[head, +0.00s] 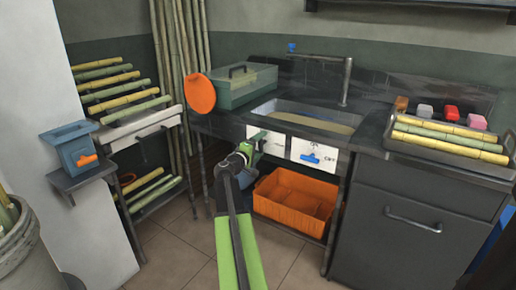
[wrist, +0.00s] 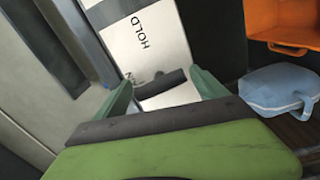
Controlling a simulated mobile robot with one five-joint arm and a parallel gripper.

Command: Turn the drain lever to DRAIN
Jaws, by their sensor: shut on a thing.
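The drain lever (wrist: 162,84) is a short dark handle on a white plate (wrist: 150,50) marked HOLD, with a second word partly hidden behind the lever. In the head view, the plate (head: 272,146) is on the front of the sink counter. My gripper (head: 257,139) reaches this plate from the front. In the wrist view, my gripper's (wrist: 161,88) grey-green fingers stand on both sides of the lever, shut on it. The lever lies roughly across the wrist picture, near the partly hidden word. My gripper hides the lever in the head view.
A second white plate with a blue lever (head: 311,158) is just right of it, marked OFF. An orange crate (head: 297,203) stands under the sink (head: 300,108). A pale blue item (wrist: 285,90) lies beside the crate. An orange disc (head: 200,94) hangs at the counter's left corner.

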